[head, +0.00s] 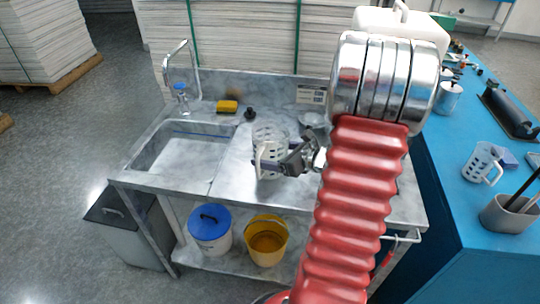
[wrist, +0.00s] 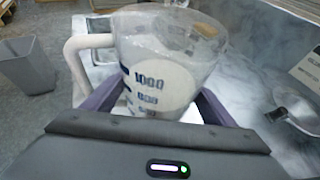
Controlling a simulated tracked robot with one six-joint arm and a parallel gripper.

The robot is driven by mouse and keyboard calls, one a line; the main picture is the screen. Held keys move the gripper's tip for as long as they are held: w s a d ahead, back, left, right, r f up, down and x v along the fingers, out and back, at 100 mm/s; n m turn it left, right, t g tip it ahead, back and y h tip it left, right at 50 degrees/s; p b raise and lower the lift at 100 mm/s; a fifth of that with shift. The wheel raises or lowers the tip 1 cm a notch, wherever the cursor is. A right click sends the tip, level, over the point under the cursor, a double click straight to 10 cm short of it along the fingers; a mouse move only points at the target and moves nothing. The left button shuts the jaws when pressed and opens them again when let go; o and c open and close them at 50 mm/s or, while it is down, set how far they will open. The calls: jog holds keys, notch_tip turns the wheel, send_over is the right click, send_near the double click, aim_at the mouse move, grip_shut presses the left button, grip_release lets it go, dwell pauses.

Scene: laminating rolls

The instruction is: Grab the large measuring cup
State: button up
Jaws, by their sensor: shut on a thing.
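The large measuring cup (head: 268,138) is clear with dark markings and a white handle. It is upright over the grey marble counter, right of the sink. In the wrist view the cup (wrist: 165,60) fills the middle, with "1000" and "800" readable and its handle on the left. My gripper (head: 275,162) reaches in from the right and is shut on the cup. Its purple fingers also show in the wrist view (wrist: 160,108), one on each side of the cup. I cannot tell whether the cup's base touches the counter.
The sink (head: 178,155) lies left of the cup. Behind are a yellow sponge (head: 227,106), a black stopper-like item (head: 250,113) and a soap bottle (head: 181,98). A similar cup (head: 480,163) stands on the blue table (head: 455,190) at right. Buckets sit below the counter.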

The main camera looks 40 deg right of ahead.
jog(key=shift+r, duration=5.05)
